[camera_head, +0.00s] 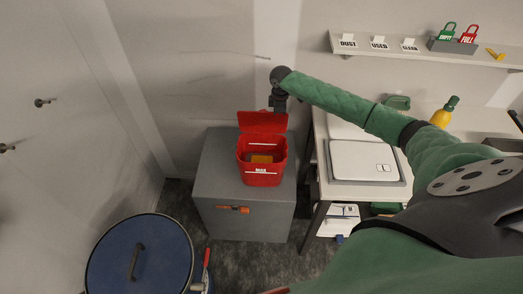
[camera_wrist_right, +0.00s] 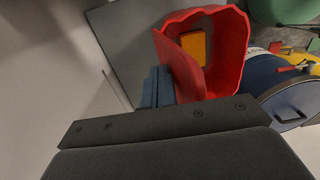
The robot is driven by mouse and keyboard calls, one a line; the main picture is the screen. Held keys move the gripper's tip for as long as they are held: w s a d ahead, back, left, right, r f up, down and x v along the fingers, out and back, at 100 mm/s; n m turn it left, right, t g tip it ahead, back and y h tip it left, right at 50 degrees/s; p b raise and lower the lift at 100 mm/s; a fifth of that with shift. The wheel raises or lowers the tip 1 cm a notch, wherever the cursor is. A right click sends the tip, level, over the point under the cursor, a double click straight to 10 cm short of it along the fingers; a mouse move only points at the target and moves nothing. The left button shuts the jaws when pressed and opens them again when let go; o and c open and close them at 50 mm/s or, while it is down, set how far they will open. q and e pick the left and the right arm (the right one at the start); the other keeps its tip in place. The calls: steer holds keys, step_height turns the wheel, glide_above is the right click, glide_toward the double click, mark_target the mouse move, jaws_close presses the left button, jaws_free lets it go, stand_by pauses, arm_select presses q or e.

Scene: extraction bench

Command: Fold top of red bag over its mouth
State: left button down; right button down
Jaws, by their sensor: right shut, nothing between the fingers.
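The red bag (camera_head: 262,174) stands upright on a grey cabinet, with a white MAX label on its front. Its mouth is open, and a yellow-orange thing (camera_head: 261,159) shows inside. The bag's top flap (camera_head: 262,122) stands up at the back of the mouth. My right gripper (camera_head: 278,102) points down at the flap's upper right edge. In the right wrist view its shut, empty fingers (camera_wrist_right: 158,88) are beside the flap's outer face (camera_wrist_right: 182,70); I cannot tell whether they touch it. The open mouth also shows there. My left gripper is not in view.
A blue-lidded drum (camera_head: 120,262) stands at front left. A bench (camera_head: 318,170) with white cases stands to the right, under my right arm. A shelf (camera_head: 400,50) with labels and tags is on the back wall.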

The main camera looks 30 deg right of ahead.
steer(key=shift+s+a+r+p, duration=0.1)
steer(key=shift+s+a+p, duration=0.3)
steer(key=shift+s, duration=0.2)
steer(key=shift+s+a, duration=0.1)
steer(key=shift+s, duration=0.2)
steer(key=s+a, duration=0.1)
steer(key=s, duration=0.1)
steer(key=s+a, duration=0.1)
steer(key=s, duration=0.1)
steer(key=shift+a, duration=0.3)
step_height(320, 180, up, 7)
stand_by(0.6)
